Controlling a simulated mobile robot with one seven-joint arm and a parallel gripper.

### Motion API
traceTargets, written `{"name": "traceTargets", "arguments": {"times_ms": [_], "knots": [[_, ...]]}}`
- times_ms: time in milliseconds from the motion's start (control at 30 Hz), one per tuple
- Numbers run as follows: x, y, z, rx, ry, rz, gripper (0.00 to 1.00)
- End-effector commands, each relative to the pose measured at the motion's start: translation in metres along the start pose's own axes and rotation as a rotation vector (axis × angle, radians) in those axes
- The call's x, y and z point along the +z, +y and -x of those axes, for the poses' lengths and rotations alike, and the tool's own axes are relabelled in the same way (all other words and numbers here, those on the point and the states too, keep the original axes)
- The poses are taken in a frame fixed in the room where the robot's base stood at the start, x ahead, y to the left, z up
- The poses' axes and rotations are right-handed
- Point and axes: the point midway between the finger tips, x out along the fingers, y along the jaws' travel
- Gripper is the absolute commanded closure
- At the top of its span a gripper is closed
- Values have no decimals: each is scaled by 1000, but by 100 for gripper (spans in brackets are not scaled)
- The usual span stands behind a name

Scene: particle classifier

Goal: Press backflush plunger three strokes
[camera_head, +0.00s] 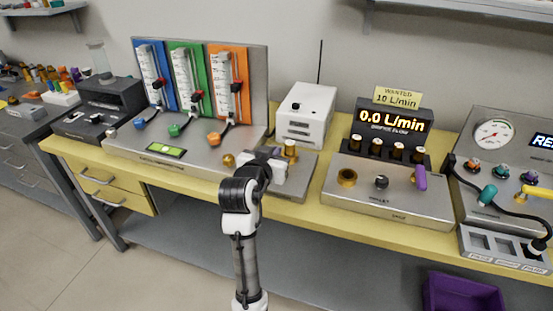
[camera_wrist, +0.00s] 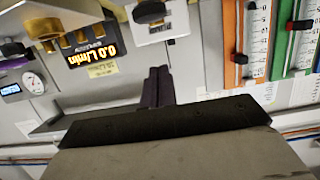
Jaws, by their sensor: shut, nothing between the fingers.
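My gripper (camera_head: 276,152) is over the small grey plate (camera_head: 308,172) in front of the white box, close beside an upright brass post (camera_head: 291,148). In the wrist view, its dark fingers (camera_wrist: 158,72) are together with nothing between them. A second, lower brass piece (camera_head: 228,160) stands left of my gripper. I cannot tell which part is the backflush plunger; no label for it is readable. My wrist hides part of the plate.
The white box (camera_head: 305,115) with a thin antenna stands behind. At left is a flowmeter panel (camera_head: 258,80) with several knobs. At right, a steel unit (camera_head: 385,200) carries a 0.0 L/min display (camera_head: 393,121), a brass socket and a purple handle (camera_head: 420,177). A gauge console (camera_head: 515,150) is farther right.

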Motion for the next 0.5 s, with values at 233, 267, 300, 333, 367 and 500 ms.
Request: {"name": "traceTargets", "arguments": {"times_ms": [233, 267, 300, 333, 367, 500], "knots": [[22, 0, -26, -1, -4, 4, 100], [25, 0, -27, -1, -4, 3, 100], [29, 0, -28, 0, -2, 2, 100], [31, 0, -28, 0, -2, 2, 100], [34, 0, -29, 0, -2, 3, 100], [39, 0, -30, 0, 0, 1, 100]]}}
